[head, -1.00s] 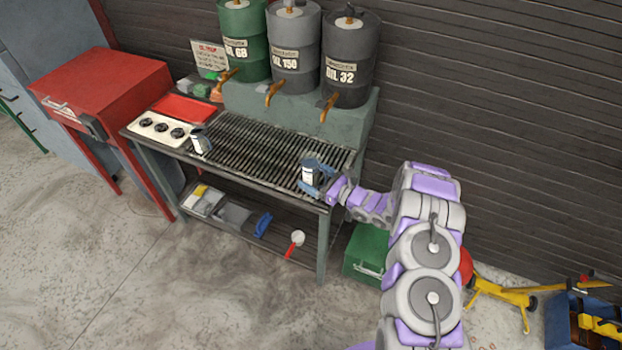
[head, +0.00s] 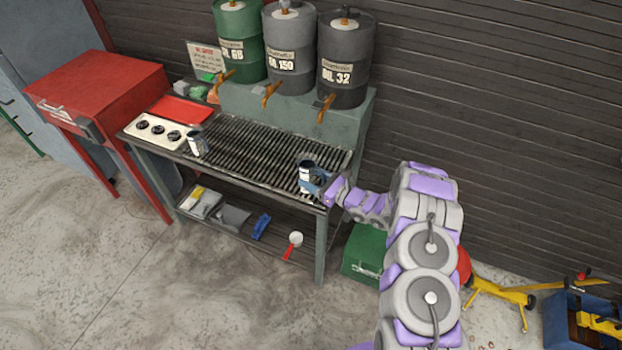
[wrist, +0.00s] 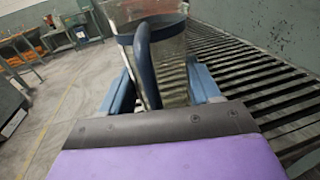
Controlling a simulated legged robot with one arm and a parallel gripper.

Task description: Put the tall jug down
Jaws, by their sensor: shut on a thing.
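A jug with a dark rim and a pale label (head: 306,175) is at the front right corner of the slatted rack in the head view. My gripper (head: 315,182) is shut on it from the right, with blue fingers. In the wrist view the jug (wrist: 175,65) is clear-walled, with a dark blue band and a dark handle facing me. It stands between the fingers of my gripper (wrist: 162,85). Its base is hidden, so I cannot tell whether it touches the slats. A second, similar jug (head: 196,145) stands at the rack's left part.
The slatted rack (head: 250,150) is clear between the two jugs. Three oil drums (head: 290,55) with taps stand behind it. A red tray (head: 180,109) and a knob panel (head: 157,131) are at left. The lower shelf holds a red-handled ladle (head: 294,243).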

